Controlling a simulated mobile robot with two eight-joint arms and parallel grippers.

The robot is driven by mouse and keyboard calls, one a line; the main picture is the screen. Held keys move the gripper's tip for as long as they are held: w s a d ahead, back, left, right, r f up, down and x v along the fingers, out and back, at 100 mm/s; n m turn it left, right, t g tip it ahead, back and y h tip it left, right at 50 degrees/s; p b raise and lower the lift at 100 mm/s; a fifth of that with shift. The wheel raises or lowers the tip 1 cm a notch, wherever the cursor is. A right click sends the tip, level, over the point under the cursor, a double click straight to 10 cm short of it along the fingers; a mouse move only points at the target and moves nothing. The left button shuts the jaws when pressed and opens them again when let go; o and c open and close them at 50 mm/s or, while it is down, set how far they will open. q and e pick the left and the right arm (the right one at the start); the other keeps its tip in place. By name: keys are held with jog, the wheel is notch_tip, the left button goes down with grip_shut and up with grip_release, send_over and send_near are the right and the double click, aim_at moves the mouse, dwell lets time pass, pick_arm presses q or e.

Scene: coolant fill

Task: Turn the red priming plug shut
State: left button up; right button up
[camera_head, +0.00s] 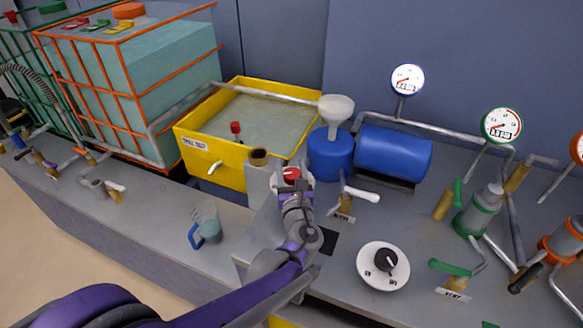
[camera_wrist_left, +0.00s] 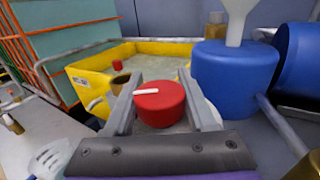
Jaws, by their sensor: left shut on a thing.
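The red priming plug (camera_wrist_left: 160,104) is a round red cap with a white mark on top. In the left wrist view it sits between the two grey fingers of my left gripper (camera_wrist_left: 163,103), which is shut on it. The white mark points to the left in that view. In the head view the plug (camera_head: 291,174) shows at the end of my left gripper (camera_head: 292,182), in front of the blue pump body. What lies under the plug is mostly hidden by the gripper. My right gripper is not in view.
A yellow spill tray (camera_head: 211,167) stands behind to the left. A blue tank (camera_head: 331,158) with a white funnel (camera_head: 337,107) is just behind the gripper. A valve with a white handle (camera_head: 360,193) and a black dial (camera_head: 385,260) are to the right. A measuring jug (camera_head: 209,231) stands left.

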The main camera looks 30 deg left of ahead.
pick_arm(q)
jog(key=n+g+y, duration=0.4)
jog(key=y, duration=0.1)
jog(key=shift+s+a+g, duration=0.3)
jog(key=shift+s+a+n+g+y, duration=0.15)
jog(key=shift+n+g+y, duration=0.3)
jog(key=shift+n+g, duration=0.4)
jog(key=shift+s+n+g+y, duration=0.2)
jog(key=shift+n+g+y, duration=0.35)
jog(key=shift+g, duration=0.45)
jog(key=shift+s+a+n+g+y, duration=0.15)
jog(key=shift+n+g+y, duration=0.25)
jog(key=shift+n+g, duration=0.5)
jog(key=shift+g, duration=0.25)
jog(key=o, duration=1.4)
jog(key=shift+c, duration=0.2)
notch_tip(320, 180, up, 10)
jog(key=p, duration=0.2)
